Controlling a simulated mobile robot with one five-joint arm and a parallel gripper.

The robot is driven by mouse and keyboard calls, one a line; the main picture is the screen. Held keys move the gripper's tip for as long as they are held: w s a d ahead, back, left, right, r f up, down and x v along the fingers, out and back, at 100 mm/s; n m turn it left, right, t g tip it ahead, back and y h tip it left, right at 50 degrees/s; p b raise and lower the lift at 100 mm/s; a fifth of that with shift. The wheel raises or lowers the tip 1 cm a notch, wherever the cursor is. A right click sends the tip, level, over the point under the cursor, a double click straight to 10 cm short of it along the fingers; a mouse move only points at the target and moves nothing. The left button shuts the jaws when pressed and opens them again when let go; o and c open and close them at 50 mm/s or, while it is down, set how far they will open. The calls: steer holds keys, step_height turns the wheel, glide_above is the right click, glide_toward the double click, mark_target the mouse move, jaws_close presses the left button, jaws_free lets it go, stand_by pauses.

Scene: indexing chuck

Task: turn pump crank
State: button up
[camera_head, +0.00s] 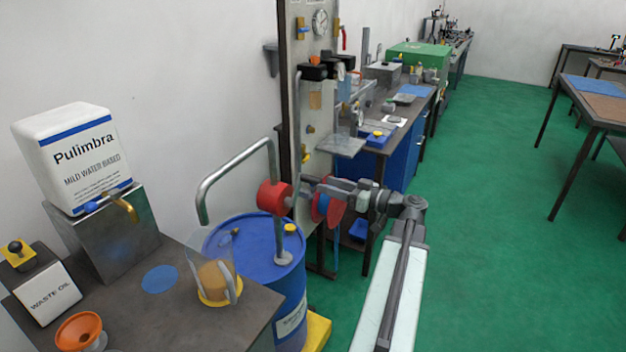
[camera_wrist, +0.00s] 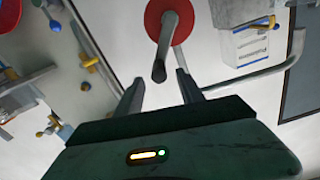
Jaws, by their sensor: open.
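The pump (camera_head: 273,197) has a round red body and a bent grey outlet pipe (camera_head: 235,160); it stands on a blue drum (camera_head: 257,240). In the wrist view the red pump body (camera_wrist: 181,30) is at the top centre. The grey crank arm (camera_wrist: 168,30) runs down it to a dark handle (camera_wrist: 159,70) that points toward the camera. My gripper (camera_wrist: 158,78) is open, with one finger on each side of the handle's end; contact cannot be told. In the head view my gripper (camera_head: 306,187) is just right of the red body, and the crank is mostly hidden.
A bench at left holds a white Pulimbra container (camera_head: 72,155), a clear beaker (camera_head: 212,278), a waste oil box (camera_head: 48,292) and an orange funnel (camera_head: 79,332). A tool panel (camera_head: 298,90) stands behind the drum. Green floor (camera_head: 480,220) is free at right.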

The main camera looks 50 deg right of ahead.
mark_target(314, 181)
steer(key=x, duration=0.5)
steer(key=shift+w, duration=0.45)
jaws_close()
steer(key=shift+f, duration=0.1)
stand_by(0.8)
